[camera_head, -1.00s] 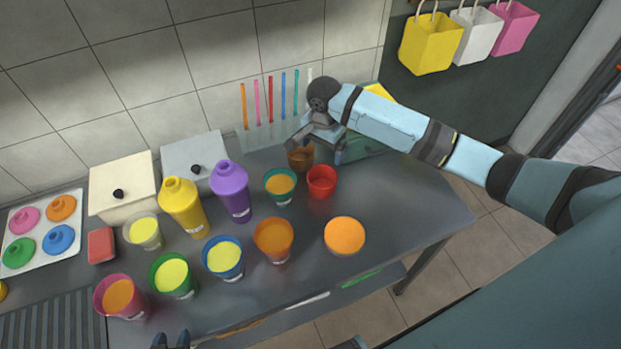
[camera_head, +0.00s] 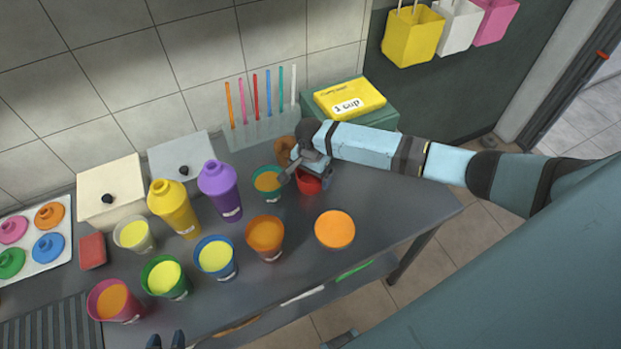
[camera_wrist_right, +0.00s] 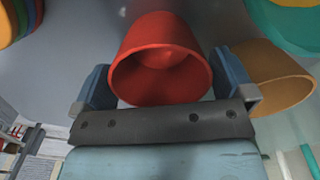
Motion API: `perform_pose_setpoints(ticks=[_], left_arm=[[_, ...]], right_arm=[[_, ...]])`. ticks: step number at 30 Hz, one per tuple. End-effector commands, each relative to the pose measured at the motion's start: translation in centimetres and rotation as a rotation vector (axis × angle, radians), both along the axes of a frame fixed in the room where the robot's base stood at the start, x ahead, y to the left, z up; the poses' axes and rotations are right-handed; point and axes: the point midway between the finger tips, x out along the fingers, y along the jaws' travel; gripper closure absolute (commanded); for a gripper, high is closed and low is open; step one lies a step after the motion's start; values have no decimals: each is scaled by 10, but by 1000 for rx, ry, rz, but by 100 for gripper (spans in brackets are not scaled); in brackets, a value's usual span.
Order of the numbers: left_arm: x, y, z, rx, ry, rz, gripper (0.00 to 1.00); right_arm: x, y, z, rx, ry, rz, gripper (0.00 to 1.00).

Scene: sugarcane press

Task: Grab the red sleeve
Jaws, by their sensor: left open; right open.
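The red sleeve (camera_head: 309,184) is a small open cup shape standing on the grey counter, partly hidden by my right gripper (camera_head: 306,176). In the right wrist view the red sleeve (camera_wrist_right: 160,62) lies between the two spread fingers of the right gripper (camera_wrist_right: 164,65), its open mouth towards the palm. The fingers flank it; I cannot tell whether either touches it. My left gripper (camera_head: 166,340) shows only its tips at the bottom edge, open, away from the sleeve.
A brown sleeve (camera_head: 284,146) stands behind the red one, close to the right gripper. A teal cup (camera_head: 267,183) of orange drink is just left. Several filled cups, a yellow shaker (camera_head: 174,208) and a purple shaker (camera_head: 220,190) stand further left.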

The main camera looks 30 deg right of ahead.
Motion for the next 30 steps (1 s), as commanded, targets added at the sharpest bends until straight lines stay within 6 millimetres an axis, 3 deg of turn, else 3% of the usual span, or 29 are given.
perform_pose_setpoints(ticks=[5,9,23,30], left_arm=[[-1,0,-2,1,4,0,57],[-1,0,-2,1,4,0,57],[0,0,0,-1,0,-1,57],[0,-1,0,-1,-1,-1,57]], right_arm=[[0,0,0,0,0,0,2],[0,0,0,0,0,0,34],[0,0,10,0,-1,1,35],[1,0,55,2,-4,1,35]])
